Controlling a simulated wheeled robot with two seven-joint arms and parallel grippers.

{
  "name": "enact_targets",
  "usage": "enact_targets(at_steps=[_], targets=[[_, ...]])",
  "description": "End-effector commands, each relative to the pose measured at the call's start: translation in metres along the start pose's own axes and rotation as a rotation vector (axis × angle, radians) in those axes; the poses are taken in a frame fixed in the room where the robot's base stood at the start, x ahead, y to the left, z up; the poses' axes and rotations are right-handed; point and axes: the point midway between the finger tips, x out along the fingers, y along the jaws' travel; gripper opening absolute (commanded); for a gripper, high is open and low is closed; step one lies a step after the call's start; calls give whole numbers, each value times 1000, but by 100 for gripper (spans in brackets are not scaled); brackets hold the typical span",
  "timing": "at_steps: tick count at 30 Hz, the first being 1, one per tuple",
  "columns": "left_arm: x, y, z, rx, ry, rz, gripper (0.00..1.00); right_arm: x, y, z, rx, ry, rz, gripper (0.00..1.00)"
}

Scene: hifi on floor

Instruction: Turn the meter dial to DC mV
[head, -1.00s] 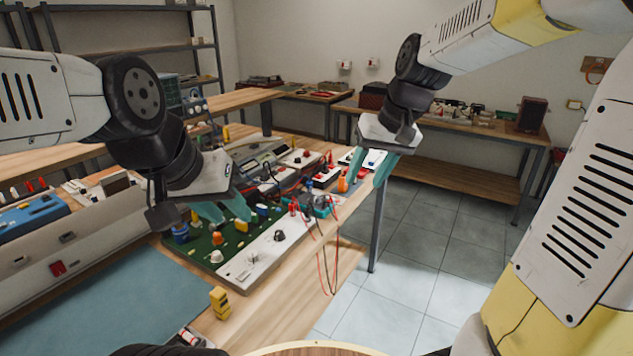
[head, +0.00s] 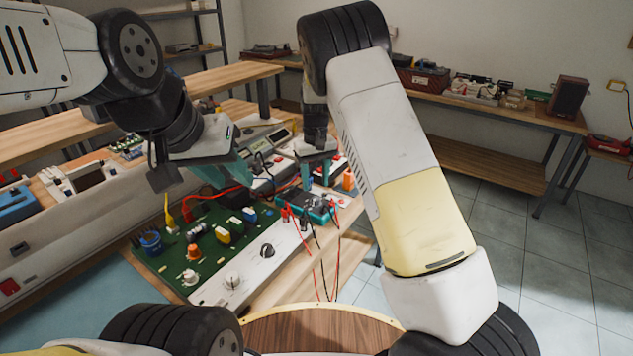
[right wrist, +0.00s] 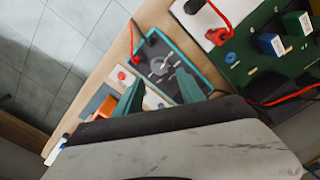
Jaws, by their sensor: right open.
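The meter (head: 317,208) is a dark-faced device with a teal rim, lying on the bench near its right edge. In the right wrist view, the meter (right wrist: 181,48) shows its round dial (right wrist: 160,66) between my finger lines. The dial's markings are too small to read. My right gripper (head: 317,174) is open and points down over the meter; in the right wrist view its teal fingers (right wrist: 158,80) are apart, with nothing between them. I cannot tell whether they touch the dial. My left gripper (head: 236,172) hangs over the bench, left of the meter; its finger gap is unclear.
A green circuit board (head: 215,262) with knobs and components lies left of the meter. Red and black leads (head: 318,250) hang over the bench edge. More instruments (head: 270,140) stand behind. Tiled floor (head: 520,240) is free at the right.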

Motion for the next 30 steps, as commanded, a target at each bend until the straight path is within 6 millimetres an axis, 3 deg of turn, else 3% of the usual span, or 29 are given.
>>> enact_targets(at_steps=[3, 9, 20, 21, 28, 30], targets=[[0, 0, 0, 0, 0, 0, 36, 22, 0, 1, 0, -4, 1, 46], [0, 0, 0, 0, 0, 0, 36, 48, 1, 1, 1, -3, 0, 46], [0, 0, 0, 0, 0, 0, 36, 56, 1, 1, 1, 0, 0, 46], [0, 0, 0, 0, 0, 0, 36, 56, 1, 1, 1, 0, 0, 44], [0, 0, 0, 0, 0, 0, 36, 56, 1, 1, 1, 0, 0, 0], [0, 0, 0, 0, 0, 0, 36, 56, 1, 1, 1, 0, 0, 0]])
